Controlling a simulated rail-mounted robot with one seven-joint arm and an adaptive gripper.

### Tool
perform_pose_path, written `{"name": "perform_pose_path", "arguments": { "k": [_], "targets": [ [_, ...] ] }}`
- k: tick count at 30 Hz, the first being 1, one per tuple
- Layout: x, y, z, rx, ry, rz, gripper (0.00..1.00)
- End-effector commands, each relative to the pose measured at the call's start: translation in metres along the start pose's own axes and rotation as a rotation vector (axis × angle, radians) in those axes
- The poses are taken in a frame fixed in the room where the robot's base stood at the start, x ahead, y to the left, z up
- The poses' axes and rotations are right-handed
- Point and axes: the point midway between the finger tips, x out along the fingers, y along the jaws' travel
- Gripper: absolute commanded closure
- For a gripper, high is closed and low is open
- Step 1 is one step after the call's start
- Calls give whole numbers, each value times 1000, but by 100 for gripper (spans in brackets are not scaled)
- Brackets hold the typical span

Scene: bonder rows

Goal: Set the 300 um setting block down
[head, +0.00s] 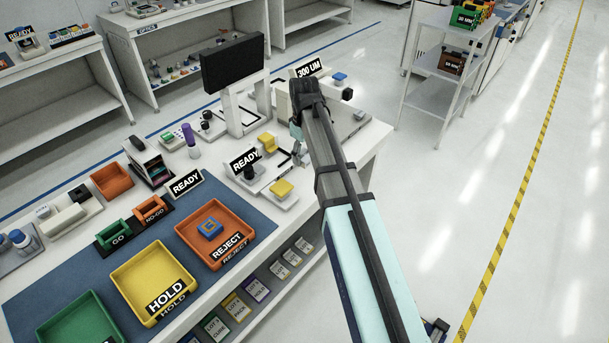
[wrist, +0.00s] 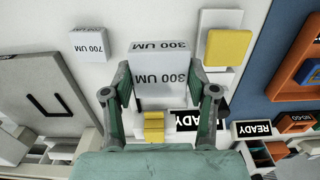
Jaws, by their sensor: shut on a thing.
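The 300 um setting block (wrist: 160,92) is a pale grey block with "300 UM" in dark letters on two faces, seen in the wrist view. My gripper (wrist: 161,82) is shut on it, one finger at each side. In the head view my gripper (head: 299,154) points down over the white bench beside the yellow-topped pieces. My arm hides the block there. I cannot tell whether its underside touches the bench. A similar 700 UM block (wrist: 88,44) lies apart on the white surface, left of the held block.
Two READY signs (head: 245,159) and yellow-topped pieces (head: 283,188) stand close to my gripper. A black monitor (head: 232,63) and a 300 UM sign (head: 308,68) are behind. The orange REJECT tray (head: 242,226) and yellow HOLD tray (head: 128,280) lie on the blue mat.

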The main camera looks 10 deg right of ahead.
Motion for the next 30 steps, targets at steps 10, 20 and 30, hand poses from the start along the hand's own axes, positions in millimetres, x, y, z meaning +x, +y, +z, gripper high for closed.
{"name": "perform_pose_path", "arguments": {
  "k": [10, 20, 30],
  "targets": [
    [59, 0, 0, 0, 0, 0, 91],
    [80, 0, 0, 0, -1, -1, 91],
    [106, 0, 0, 0, 1, 1, 91]
  ]
}}
